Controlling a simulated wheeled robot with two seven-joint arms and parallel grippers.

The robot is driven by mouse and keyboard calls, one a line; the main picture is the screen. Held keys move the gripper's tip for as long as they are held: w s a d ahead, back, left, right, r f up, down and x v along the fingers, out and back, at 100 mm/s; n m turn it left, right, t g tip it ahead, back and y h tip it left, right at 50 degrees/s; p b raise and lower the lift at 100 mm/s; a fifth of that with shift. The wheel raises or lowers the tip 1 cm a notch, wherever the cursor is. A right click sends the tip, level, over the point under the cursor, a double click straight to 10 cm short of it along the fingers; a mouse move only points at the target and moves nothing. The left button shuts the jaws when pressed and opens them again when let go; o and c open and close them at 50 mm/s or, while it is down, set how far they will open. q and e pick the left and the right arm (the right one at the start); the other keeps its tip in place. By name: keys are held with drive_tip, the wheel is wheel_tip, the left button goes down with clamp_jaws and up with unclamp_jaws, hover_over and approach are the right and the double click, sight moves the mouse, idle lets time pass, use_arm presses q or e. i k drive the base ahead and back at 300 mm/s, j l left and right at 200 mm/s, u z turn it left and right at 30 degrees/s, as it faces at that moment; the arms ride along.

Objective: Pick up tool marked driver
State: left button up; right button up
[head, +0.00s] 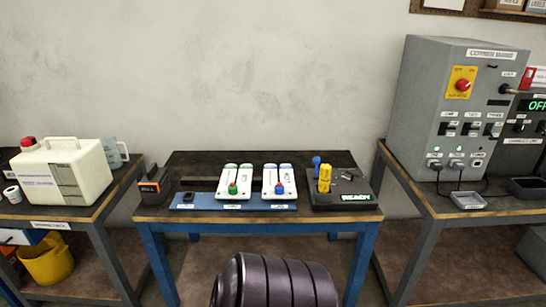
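A dark tool stand (345,203) with a lit "READY" sign sits at the right end of the middle table. A yellow tool (324,178) stands upright in it, and a blue-topped tool (317,163) stands just behind and to its left. Small dark pieces lie on the stand's right part. I cannot read a "driver" mark on any tool. Neither of my grippers is in the head view.
The middle table (220,160) also carries two white trays (237,187) (279,187) on a blue mat and an orange-black box (153,186). A dark ribbed shape (275,282), unclear whether mine, fills bottom centre.

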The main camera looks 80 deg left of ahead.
sight(325, 169)
drive_tip(key=u, duration=2.35)
